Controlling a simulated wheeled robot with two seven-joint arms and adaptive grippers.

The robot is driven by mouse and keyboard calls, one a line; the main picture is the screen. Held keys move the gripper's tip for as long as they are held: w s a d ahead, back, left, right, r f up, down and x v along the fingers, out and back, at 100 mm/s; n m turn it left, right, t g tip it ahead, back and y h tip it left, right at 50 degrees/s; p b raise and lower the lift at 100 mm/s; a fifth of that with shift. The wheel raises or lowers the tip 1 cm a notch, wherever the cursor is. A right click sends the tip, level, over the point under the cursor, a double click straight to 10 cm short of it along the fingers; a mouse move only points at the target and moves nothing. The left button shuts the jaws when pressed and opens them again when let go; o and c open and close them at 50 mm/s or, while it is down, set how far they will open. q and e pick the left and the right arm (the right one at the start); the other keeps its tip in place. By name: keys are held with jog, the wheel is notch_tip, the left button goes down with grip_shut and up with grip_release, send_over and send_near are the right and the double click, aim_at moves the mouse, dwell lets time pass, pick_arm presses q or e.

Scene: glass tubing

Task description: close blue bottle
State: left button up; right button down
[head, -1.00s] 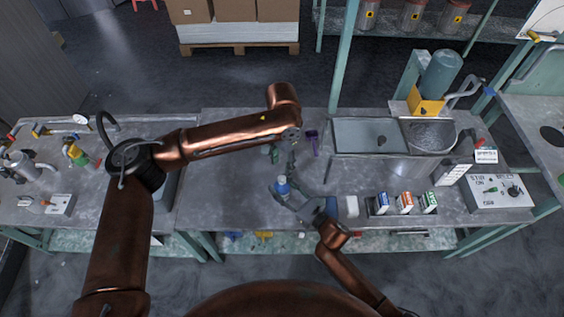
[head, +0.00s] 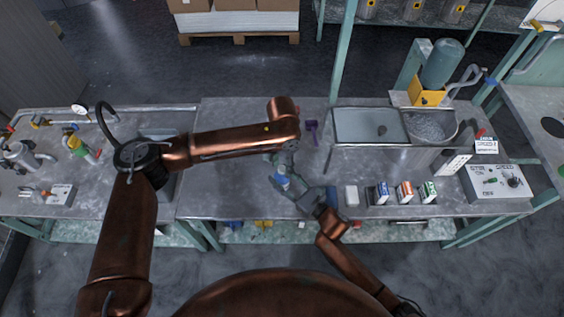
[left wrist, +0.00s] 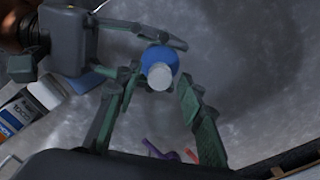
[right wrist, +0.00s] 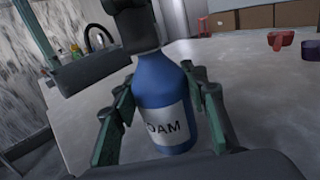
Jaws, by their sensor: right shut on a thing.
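The blue bottle (head: 283,182) stands upright near the front middle of the bench. My right gripper (head: 284,189) is shut on its body. In the right wrist view the bottle (right wrist: 163,90) has a white label ending in "OAM", and a dark part of my left gripper hides its top. In the left wrist view a pale round cap or neck (left wrist: 160,76) shows at the bottle's top; I cannot tell which. My left gripper (left wrist: 163,84) is open above the bottle, with fingers on either side of this pale top and gaps between.
A purple tool (head: 312,130) lies behind the bottle. A red object (right wrist: 281,40) lies near it. The bench left of the bottle is clear.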

pick_arm(q)
jog(key=shift+c, duration=0.4)
grip_shut()
jog(key=m, duration=0.5)
jog(key=shift+o, duration=0.9)
grip_release()
notch_tip(320, 180, up, 12)
